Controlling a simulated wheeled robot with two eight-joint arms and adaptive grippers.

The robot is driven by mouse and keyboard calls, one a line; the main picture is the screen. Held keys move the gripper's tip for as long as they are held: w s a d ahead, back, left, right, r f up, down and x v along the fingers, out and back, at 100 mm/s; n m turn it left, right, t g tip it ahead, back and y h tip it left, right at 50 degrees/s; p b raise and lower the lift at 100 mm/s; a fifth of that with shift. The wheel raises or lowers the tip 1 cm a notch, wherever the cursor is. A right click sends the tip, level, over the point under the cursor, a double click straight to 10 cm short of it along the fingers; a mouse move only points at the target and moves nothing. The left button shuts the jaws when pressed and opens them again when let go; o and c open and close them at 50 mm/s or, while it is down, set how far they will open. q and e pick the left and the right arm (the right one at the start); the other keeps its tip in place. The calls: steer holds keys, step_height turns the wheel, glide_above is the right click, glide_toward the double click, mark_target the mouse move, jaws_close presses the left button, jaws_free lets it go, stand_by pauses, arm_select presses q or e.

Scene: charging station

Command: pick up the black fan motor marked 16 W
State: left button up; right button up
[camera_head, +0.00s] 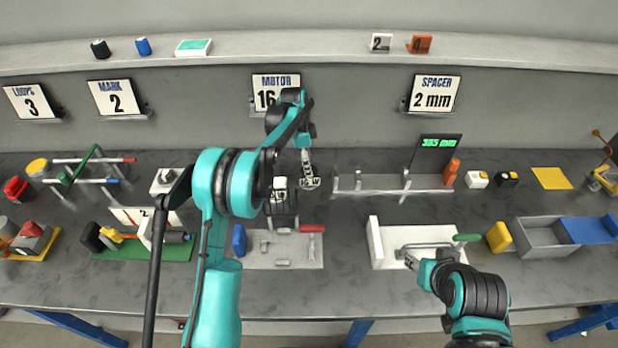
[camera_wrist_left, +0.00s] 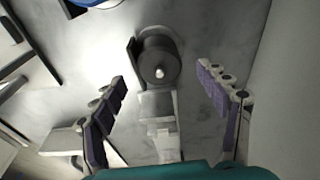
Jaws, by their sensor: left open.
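In the left wrist view a round black motor (camera_wrist_left: 160,56) with a pale shaft end stands on the grey table, with a dark plate at its left side. No watt mark is readable on it. My left gripper (camera_wrist_left: 161,76) is open, its purple-padded fingers apart on either side of the motor, with nothing between them gripped. In the head view this gripper (camera_head: 307,168) is at the back middle, below the MOTOR 16 sign (camera_head: 268,92); small pale labels there are too small to read. My right gripper (camera_head: 412,261) is at the white tray (camera_head: 376,243); its jaw opening is unclear.
A pale board (camera_head: 300,255) with small parts lies in front of my left gripper. A metal rail fixture (camera_head: 385,183) stands to its right, with an orange bottle (camera_head: 451,172). A grey bin (camera_head: 540,236) is far right. A green board (camera_head: 110,250) is left.

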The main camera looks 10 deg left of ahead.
arm_select(q)
steer(key=f, duration=0.2)
steer(key=f+b, duration=0.2)
steer(key=f, duration=0.1)
steer(key=shift+w+d+f, duration=0.1)
steer(key=shift+d+f, duration=0.2)
steer(key=shift+f, duration=0.05)
steer(key=shift+r, duration=0.1)
steer(key=shift+c, duration=0.2)
steer(key=c, duration=1.4)
